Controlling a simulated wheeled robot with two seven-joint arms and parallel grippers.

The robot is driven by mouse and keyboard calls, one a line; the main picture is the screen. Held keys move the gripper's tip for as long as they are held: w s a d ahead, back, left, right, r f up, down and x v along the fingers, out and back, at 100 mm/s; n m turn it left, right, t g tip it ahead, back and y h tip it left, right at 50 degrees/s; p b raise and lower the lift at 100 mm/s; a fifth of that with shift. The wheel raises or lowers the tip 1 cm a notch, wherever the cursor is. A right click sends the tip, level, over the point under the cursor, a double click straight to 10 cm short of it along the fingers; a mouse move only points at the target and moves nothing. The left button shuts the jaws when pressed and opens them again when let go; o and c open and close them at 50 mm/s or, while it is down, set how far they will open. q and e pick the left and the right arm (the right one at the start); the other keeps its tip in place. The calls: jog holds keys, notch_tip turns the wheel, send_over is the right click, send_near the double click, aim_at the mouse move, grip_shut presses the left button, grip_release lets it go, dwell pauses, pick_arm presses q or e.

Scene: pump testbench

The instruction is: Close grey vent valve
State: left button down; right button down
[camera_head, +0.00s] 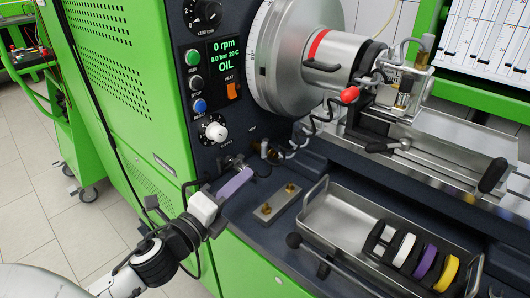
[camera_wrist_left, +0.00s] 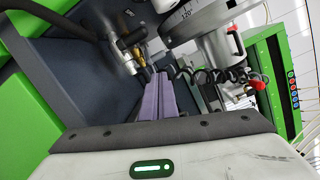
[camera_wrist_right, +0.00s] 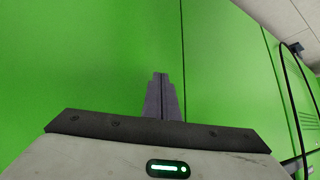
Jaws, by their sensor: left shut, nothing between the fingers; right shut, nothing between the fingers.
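Small metal valve fittings (camera_head: 234,161) stick out low on the dark front panel in the head view, just beyond my left fingertips. One is probably the grey vent valve; its lever position is too small to tell. In the left wrist view a grey fitting (camera_wrist_left: 124,50) with brass parts stands left of my fingers. My left gripper (camera_head: 248,172) is shut and empty, apart from the fittings as far as I can see; it also shows in the left wrist view (camera_wrist_left: 158,76). My right gripper (camera_wrist_right: 160,76) is shut and empty, facing a green panel.
A metal block with brass studs (camera_head: 277,203) lies on the dark bench right of my left gripper. A metal tray (camera_head: 345,218) holds several coloured rings. The round chuck (camera_head: 290,55) and a red knob (camera_head: 349,94) are above. A white knob (camera_head: 216,131) is on the panel.

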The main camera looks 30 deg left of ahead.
aim_at(251, 167)
pick_arm(q)
jog(key=shift+d+r+n, duration=0.1)
jog(key=shift+d+n, duration=0.05)
jog(key=shift+n, duration=1.05)
jog(key=shift+w+d+n, duration=0.1)
jog(key=shift+n, duration=0.7)
jog(key=w+p, duration=0.1)
jog(key=w, duration=0.7)
jog(key=shift+w, duration=0.9)
jog(key=shift+p, duration=0.3)
jog(key=a, duration=0.1)
jog(key=s+a+p, duration=0.1)
jog(key=a, duration=0.1)
jog(key=shift+s+a, duration=0.2)
jog(key=shift+s, duration=0.05)
jog(key=shift+a, duration=0.15)
jog(key=shift+s, duration=0.1)
